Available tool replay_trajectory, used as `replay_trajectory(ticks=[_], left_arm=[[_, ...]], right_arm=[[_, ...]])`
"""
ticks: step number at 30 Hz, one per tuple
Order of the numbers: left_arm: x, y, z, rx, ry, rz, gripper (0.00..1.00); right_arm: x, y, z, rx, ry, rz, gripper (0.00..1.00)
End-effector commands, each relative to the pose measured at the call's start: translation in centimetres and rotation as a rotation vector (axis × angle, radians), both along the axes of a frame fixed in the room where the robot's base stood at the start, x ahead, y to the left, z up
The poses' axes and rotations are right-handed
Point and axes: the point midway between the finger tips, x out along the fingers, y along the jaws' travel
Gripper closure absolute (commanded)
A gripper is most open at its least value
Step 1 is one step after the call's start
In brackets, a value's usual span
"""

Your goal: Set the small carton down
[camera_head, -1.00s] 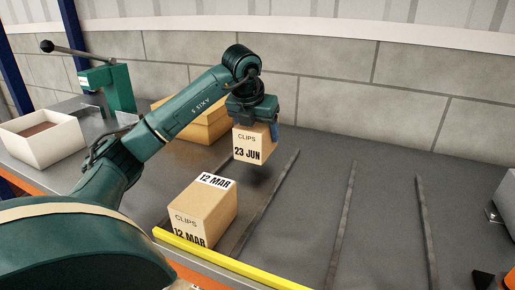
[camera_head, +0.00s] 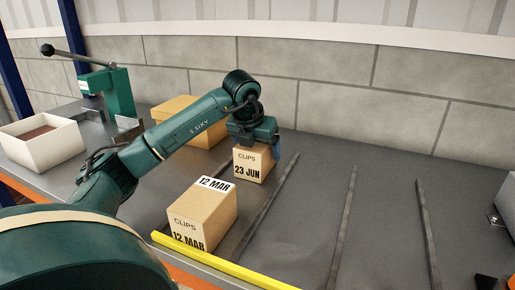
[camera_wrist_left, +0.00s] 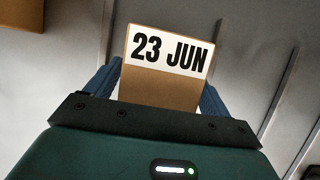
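The small carton (camera_head: 249,166), brown with a "CLIPS 23 JUN" label, is upright in my left gripper (camera_head: 255,148), behind the 12 MAR carton. Its base is at or very close to the grey table top; I cannot tell if it touches. In the left wrist view, the carton (camera_wrist_left: 162,92) sits between the two blue fingers (camera_wrist_left: 160,88), one against each side. A larger-looking carton (camera_head: 203,218) marked "CLIPS 12 MAR" stands nearer the front, apart from it. My right gripper is not in view.
Dark rails (camera_head: 343,225) divide the table into lanes; the lanes to the right are clear. A yellow strip (camera_head: 225,262) runs along the front edge. A tan box (camera_head: 190,122) stands behind my arm. A white bin (camera_head: 42,150) and green lever press (camera_head: 118,92) are at left.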

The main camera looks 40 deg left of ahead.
Motion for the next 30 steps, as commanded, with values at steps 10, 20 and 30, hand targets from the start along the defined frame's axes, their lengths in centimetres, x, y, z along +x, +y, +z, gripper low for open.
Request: replay_trajectory(ticks=[10, 20, 30], left_arm=[[0.0, 0.0, 0.2, -0.001, -0.001, 0.000, 0.10], [-1.8, -0.6, 5.0, 0.001, -0.006, 0.000, 0.10], [-4.2, -1.4, 10.5, -0.001, -0.003, -0.001, 0.10]], right_arm=[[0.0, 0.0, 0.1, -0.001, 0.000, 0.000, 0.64], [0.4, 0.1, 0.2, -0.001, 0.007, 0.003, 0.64], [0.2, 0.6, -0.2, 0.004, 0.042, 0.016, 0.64]])
